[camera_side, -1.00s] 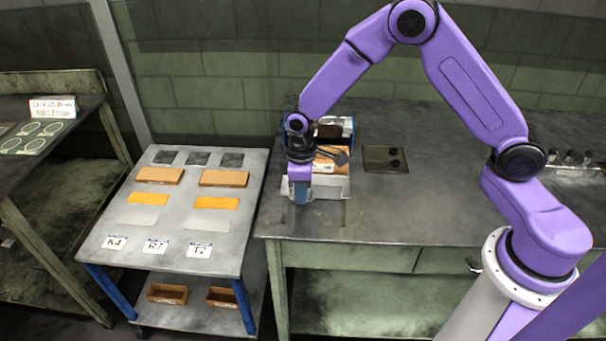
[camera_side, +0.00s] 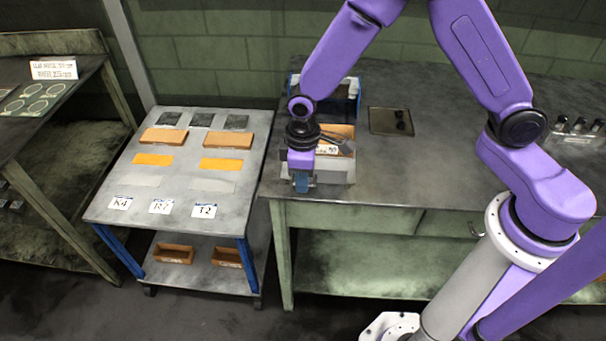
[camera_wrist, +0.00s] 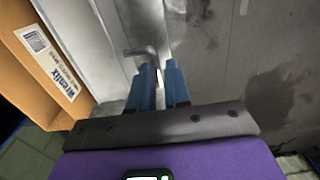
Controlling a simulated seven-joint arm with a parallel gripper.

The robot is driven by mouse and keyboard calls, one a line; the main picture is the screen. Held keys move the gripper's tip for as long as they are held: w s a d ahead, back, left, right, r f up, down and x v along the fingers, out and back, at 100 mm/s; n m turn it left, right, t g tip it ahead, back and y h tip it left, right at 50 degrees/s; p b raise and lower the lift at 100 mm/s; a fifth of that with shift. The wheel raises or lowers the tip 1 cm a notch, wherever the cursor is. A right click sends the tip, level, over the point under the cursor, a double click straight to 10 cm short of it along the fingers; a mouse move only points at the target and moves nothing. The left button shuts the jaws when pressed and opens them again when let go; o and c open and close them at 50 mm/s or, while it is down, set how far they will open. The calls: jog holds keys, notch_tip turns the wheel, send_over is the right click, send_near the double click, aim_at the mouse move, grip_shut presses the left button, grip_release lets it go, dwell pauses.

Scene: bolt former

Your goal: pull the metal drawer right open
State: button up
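The metal drawer (camera_side: 338,178) stands well out of its blue-edged housing (camera_side: 356,92), towards the bench's front edge. It carries an open orange-brown box with a white label (camera_side: 327,149). My gripper (camera_side: 302,186) points down at the front left of the drawer. In the wrist view, the blue fingertips (camera_wrist: 160,72) are close together around part of the drawer's small metal handle (camera_wrist: 143,51). The fingers partly hide the handle. The drawer (camera_wrist: 110,35) and the labelled box (camera_wrist: 50,60) are left of the fingers there.
A dark plate (camera_side: 391,121) lies on the bench (camera_side: 430,170) right of the drawer. A cart (camera_side: 150,220) with orange blocks, cards and labels stands left of the bench across a narrow gap. Small metal parts (camera_side: 575,127) stand at far right. The bench middle is clear.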

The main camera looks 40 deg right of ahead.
jog(key=shift+o, duration=1.1)
jog(key=shift+s+a, duration=0.1)
jog(key=shift+a, duration=0.1)
jog(key=shift+d, duration=0.1)
jog(key=shift+r, duration=0.15)
notch_tip(320, 180, up, 17)
jog(key=shift+r, duration=0.1)
jog(key=s+d+n, duration=0.1)
jog(key=s+d, duration=0.3)
jog(key=s, duration=0.3)
jog(key=s+d+n, duration=0.1)
jog(key=s+d, duration=0.4)
jog(key=s, duration=0.3)
jog(key=s+d+f+n, duration=0.1)
jog(key=s+d, duration=0.4)
jog(key=s, duration=0.3)
jog(key=shift+n, duration=0.4)
